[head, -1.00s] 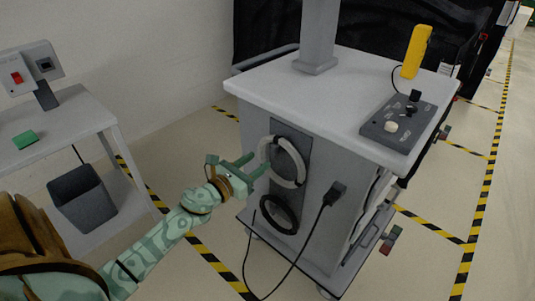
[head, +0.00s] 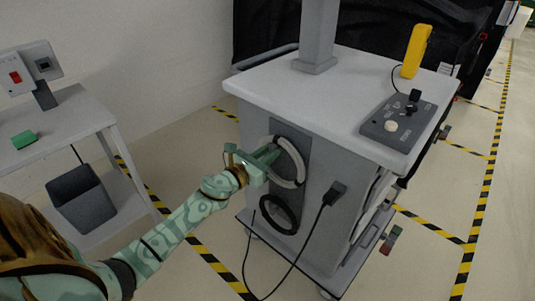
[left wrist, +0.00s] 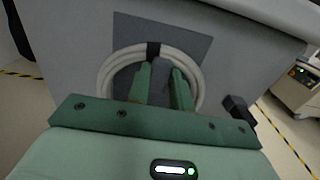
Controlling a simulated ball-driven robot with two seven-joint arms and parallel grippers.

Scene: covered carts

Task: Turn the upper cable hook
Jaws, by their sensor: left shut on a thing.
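The upper cable hook shows as a dark piece (left wrist: 153,50) at the top of a coiled light grey cable (left wrist: 108,75) on the cart's dark side plate (left wrist: 190,38). In the head view the grey coil (head: 299,165) hangs on the cart's side, and my left gripper (head: 270,157) reaches into it from the left. In the left wrist view my left gripper (left wrist: 163,75) has its fingers inside the coil, close together and shut on the hook, whose gripped part is mostly hidden between them. My right gripper is not in view.
A black coil (head: 277,215) hangs below the grey one. A black plug (head: 335,192) with a drooping cable is to the right. The cart top (head: 345,95) overhangs above and carries a control box (head: 400,122). A side table (head: 60,125) with a bin (head: 82,198) stands left.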

